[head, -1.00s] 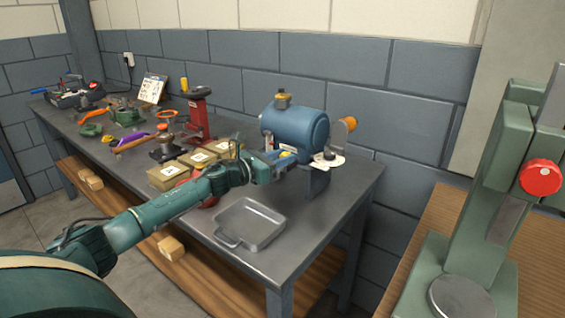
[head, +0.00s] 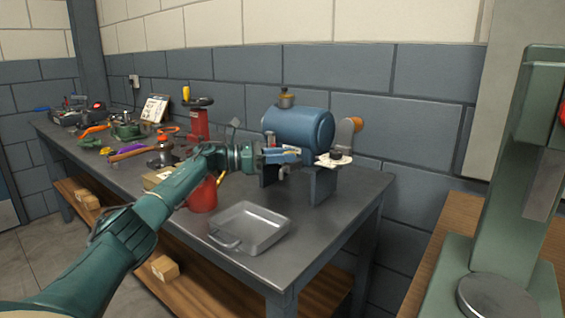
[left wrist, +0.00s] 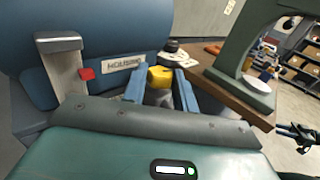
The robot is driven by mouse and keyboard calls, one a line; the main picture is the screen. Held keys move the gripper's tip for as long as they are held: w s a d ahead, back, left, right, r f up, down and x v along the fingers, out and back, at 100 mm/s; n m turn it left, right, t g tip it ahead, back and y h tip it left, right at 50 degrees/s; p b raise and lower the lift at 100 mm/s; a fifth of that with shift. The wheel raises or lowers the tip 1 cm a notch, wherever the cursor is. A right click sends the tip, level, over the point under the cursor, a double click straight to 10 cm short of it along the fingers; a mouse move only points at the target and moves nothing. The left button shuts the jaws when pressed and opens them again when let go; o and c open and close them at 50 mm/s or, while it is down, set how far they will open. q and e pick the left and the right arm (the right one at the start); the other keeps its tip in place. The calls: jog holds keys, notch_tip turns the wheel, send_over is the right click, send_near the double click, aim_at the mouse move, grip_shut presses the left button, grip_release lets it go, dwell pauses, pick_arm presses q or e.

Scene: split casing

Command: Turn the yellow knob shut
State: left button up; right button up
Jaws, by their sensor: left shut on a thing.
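The blue casing (head: 297,125), a lying cylinder on legs, stands on the grey bench. A label reading HOUSING (left wrist: 123,63) shows on it in the left wrist view. The yellow knob (left wrist: 160,76) is at the casing's lower front, between the blue fingers of my left gripper (left wrist: 159,88). My left gripper is shut on it. In the head view my left gripper (head: 283,157) is at the casing's front and covers the knob. I cannot tell how far the knob is turned.
A grey tray (head: 249,228) lies on the bench in front of the casing. A red pot (head: 202,196) stands left of it, under my left arm. A lever with an orange end (head: 355,125) is at the casing's right. Tools crowd the bench's far left. A green press (head: 500,220) stands at the right.

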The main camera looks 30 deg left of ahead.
pick_arm(q)
jog(key=shift+r, duration=0.15)
jog(key=o, duration=1)
jog(key=shift+c, duration=0.2)
